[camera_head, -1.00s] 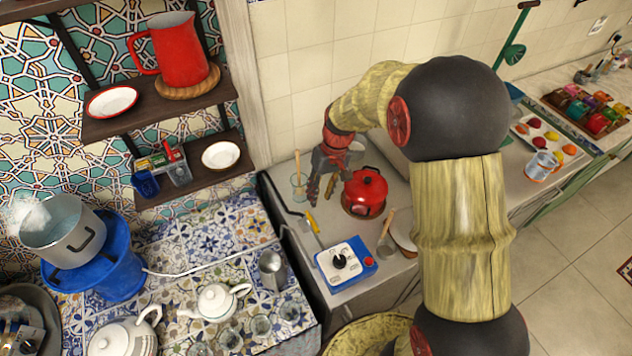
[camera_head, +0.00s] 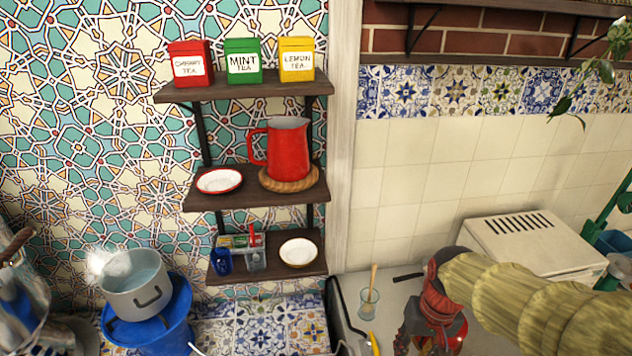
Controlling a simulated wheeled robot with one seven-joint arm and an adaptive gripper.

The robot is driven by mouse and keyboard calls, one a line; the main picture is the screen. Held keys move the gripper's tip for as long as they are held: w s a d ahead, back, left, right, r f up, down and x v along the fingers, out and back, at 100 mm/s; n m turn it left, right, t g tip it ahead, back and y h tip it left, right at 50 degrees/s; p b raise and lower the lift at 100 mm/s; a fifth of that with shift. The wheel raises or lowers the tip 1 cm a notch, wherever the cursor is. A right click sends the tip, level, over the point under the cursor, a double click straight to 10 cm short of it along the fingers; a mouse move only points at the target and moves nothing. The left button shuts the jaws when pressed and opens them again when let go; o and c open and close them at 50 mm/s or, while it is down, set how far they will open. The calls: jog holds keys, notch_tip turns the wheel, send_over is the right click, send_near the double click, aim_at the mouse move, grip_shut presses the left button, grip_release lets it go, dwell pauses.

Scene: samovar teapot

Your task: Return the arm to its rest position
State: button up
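My arm (camera_head: 520,295) reaches in from the right edge, with wood-textured links and a red wrist. My gripper (camera_head: 422,346) hangs from it at the bottom of the head view, over the counter. Its dark fingers look spread apart, with nothing seen between them. The fingertips are at or below the bottom edge of the picture. The red pot (camera_head: 457,334) is partly hidden behind the gripper; I cannot tell whether they touch.
A glass with a wooden stick (camera_head: 369,301) stands left of the gripper. A pale box (camera_head: 530,243) stands behind the arm. Wall shelves hold tea tins (camera_head: 243,62), a red jug (camera_head: 288,148) and plates. A metal pot (camera_head: 136,284) sits on a blue stand at left.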

jog(key=s+a+r+t+b, duration=0.1)
jog(key=s+r+t+b, duration=0.4)
jog(key=s+r, duration=0.2)
jog(key=shift+s+a+n+h, duration=0.2)
jog(key=shift+s+n+h, duration=0.15)
jog(key=shift+s, duration=0.6)
jog(key=shift+o, duration=0.2)
dwell(0.8)
